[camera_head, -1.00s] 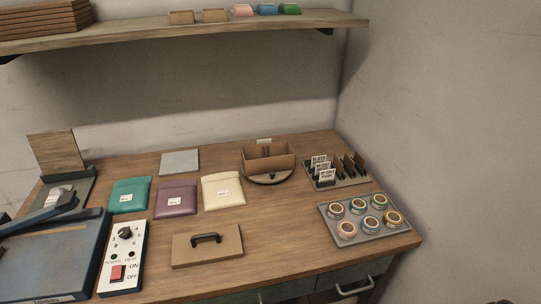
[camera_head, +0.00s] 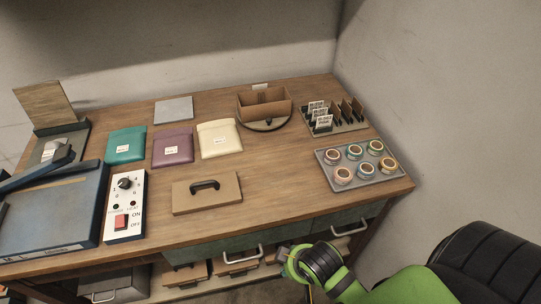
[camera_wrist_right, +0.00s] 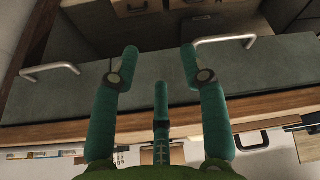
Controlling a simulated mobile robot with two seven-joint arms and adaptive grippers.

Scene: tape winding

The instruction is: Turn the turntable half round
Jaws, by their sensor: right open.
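The turntable (camera_head: 264,125) is a round dark-rimmed disc at the back of the table, with an open brown cardboard box (camera_head: 264,105) standing on it. The box has a divider inside. My right gripper (camera_head: 287,262) is in front of the table's front edge, at the height of the drawers, well away from the turntable. In the right wrist view its green fingers (camera_wrist_right: 158,62) are spread with nothing between them, facing the drawer front (camera_wrist_right: 150,85). My left gripper is not in view.
A tray of tape rolls (camera_head: 358,165) and a card rack (camera_head: 335,118) stand right of the turntable. Teal (camera_head: 125,146), purple (camera_head: 172,147) and cream (camera_head: 219,139) pouches lie to its left. A board with a black handle (camera_head: 206,195) lies in front. Drawer handles (camera_head: 243,258) stick out below.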

